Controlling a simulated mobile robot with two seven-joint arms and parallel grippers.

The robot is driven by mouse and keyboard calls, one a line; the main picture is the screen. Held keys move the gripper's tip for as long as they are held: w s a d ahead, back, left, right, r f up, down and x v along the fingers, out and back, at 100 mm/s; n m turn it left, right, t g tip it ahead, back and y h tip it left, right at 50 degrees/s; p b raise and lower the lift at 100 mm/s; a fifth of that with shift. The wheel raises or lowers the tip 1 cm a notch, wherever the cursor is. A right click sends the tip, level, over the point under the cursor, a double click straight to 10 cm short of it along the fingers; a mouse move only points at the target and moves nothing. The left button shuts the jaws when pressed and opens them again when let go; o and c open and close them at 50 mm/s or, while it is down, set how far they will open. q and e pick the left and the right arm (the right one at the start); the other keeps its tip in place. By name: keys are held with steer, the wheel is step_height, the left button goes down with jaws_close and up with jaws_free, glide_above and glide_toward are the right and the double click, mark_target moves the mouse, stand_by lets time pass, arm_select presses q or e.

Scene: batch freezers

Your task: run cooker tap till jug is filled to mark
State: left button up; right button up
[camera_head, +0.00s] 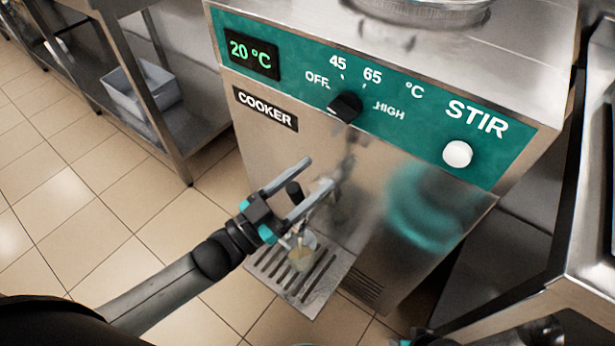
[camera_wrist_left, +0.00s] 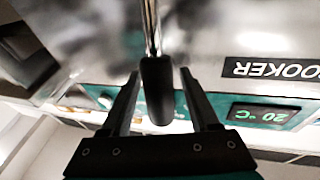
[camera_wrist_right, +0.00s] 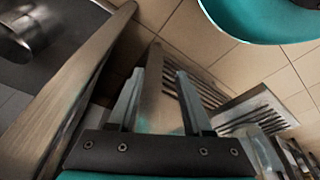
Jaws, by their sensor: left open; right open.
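The cooker (camera_head: 390,200) is a steel machine with a teal panel reading 20 °C. Its tap handle (camera_head: 293,190) is a black grip on a metal rod. My left gripper (camera_head: 320,171) is open, with its fingers around the handle. In the left wrist view, the handle (camera_wrist_left: 157,90) stands between the spread fingers, with gaps on both sides. The small jug (camera_head: 301,256) stands on the drip tray (camera_head: 325,290) below, partly hidden by my gripper, with something pale yellow in it. Its mark and any flow cannot be made out. My right gripper (camera_wrist_right: 160,74) is open and empty.
A black knob (camera_head: 345,106) and a white STIR button (camera_head: 457,154) are on the panel. A steel bowl (camera_head: 425,12) is on top. A steel shelf with a grey bin (camera_head: 140,92) stands at left. Steel counters stand at right. The tiled floor at left is clear.

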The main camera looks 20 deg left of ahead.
arm_select(q)
steer(key=shift+s, duration=0.1)
steer(key=shift+s+a+f, duration=0.1)
steer(key=shift+s+a, duration=0.15)
steer(key=p+v, duration=0.2)
steer(key=v, duration=1.2)
steer(key=shift+a, duration=0.2)
arm_select(e)
steer(key=f, duration=0.1)
steer(key=s+d+f, duration=0.1)
steer(key=f, duration=0.1)
steer(key=s+f, duration=0.1)
steer(key=shift+s+d+f, duration=0.1)
steer(key=shift+d+f, duration=0.05)
steer(key=shift+f, duration=0.1)
stand_by(4.2)
